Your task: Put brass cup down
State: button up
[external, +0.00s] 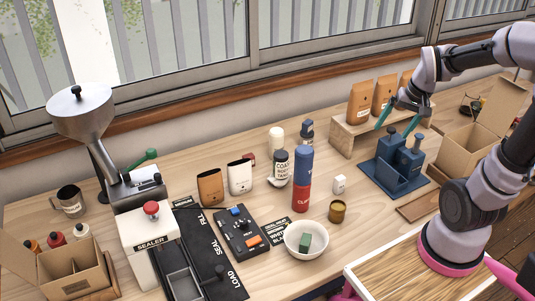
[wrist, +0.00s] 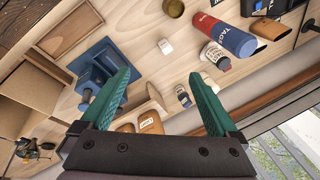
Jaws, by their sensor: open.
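The brass cup (external: 338,211) stands upright on the wooden table, in front of the small white box and to the right of the white bowl. It also shows at the top of the wrist view (wrist: 174,8), partly cut off by the frame edge. My gripper (external: 396,120) is open and empty, raised above the blue stand at the right, well apart from the cup. Its two green fingers are spread wide in the wrist view (wrist: 160,95).
A blue stand (external: 389,180) with blue canisters is below my gripper. A red and blue cylinder (external: 302,180) stands left of the cup, and a white bowl (external: 293,241) holds a green block (external: 305,242). An open cardboard box (external: 465,150) is at the right.

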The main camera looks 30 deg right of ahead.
jog(key=s+a+r+n+t, duration=0.2)
jog(key=s+a+r+t, duration=0.2)
jog(key=r, duration=0.6)
jog(key=shift+s+a+r+n, duration=0.2)
jog(key=shift+s+r+n, duration=0.15)
jog(key=shift+s, duration=0.4)
